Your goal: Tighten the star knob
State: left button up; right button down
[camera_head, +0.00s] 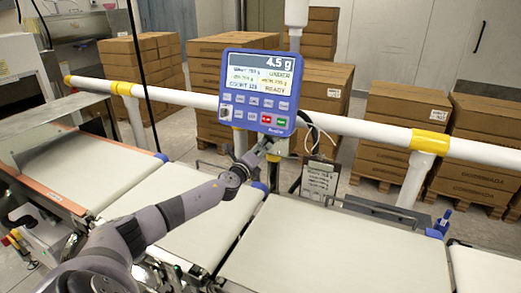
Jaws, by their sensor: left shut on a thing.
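My left arm reaches up from the bottom left across the belts. Its gripper (265,146) is at the lower edge of the blue display unit (258,91), by its mount. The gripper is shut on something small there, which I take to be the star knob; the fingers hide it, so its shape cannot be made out. My right gripper is not in view.
A white rail (340,123) with yellow collars runs behind the pale belts (330,253). A small blue part (442,221) stands at right. Stacked cartons (398,137) fill the back. The belts look empty.

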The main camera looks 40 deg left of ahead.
pick_arm(q)
jog(key=shift+m, duration=2.2)
jog(key=shift+p, duration=0.3)
jog(key=o, duration=1.2)
jog(key=shift+c, duration=0.2)
jog(key=shift+s, duration=0.1)
jog(key=v, duration=1.1)
jog(key=shift+s+d, duration=0.15)
jog(key=shift+s, duration=0.25)
jog(key=shift+r, duration=0.1)
